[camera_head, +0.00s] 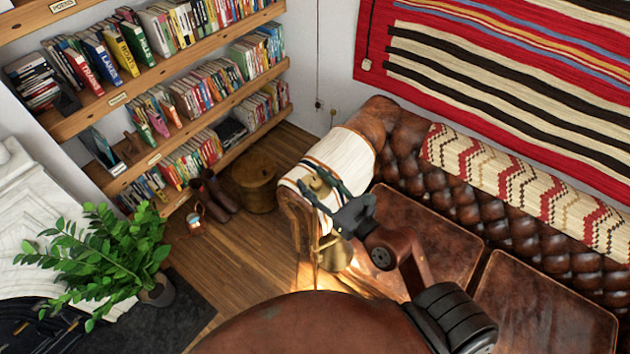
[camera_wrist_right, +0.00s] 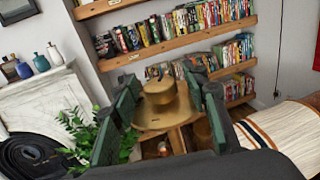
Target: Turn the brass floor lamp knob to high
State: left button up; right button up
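The brass floor lamp stands by the near end of the leather sofa in the head view, with its brass bell-shaped shade (camera_head: 336,254) lit below. My right gripper (camera_head: 318,182) reaches in from the lower right, over the lamp's upper part. In the right wrist view the right gripper (camera_wrist_right: 163,82) is open. A round brass part (camera_wrist_right: 159,92) of the lamp, perhaps the knob, shows between its fingers above a wider brass surface (camera_wrist_right: 165,116). I cannot tell whether the fingers touch it or how the knob is set. My left gripper is not in view.
The brown leather sofa (camera_head: 420,235) with a cream striped throw (camera_head: 335,160) on its arm is beside the lamp. A bookcase (camera_head: 160,75), a brass bin (camera_head: 255,182) and a potted plant (camera_head: 100,255) stand left. Some wooden floor (camera_head: 235,250) is clear.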

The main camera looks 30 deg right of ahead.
aim_at(321, 187)
jog(key=s, duration=0.3)
jog(key=s+d, duration=0.1)
jog(key=s, duration=0.2)
jog(key=shift+d+f, duration=0.1)
jog(key=shift+d, duration=0.05)
jog(key=shift+s, duration=0.45)
jog(key=shift+s+d, duration=0.1)
jog(key=shift+s, duration=0.15)
dwell(0.4)
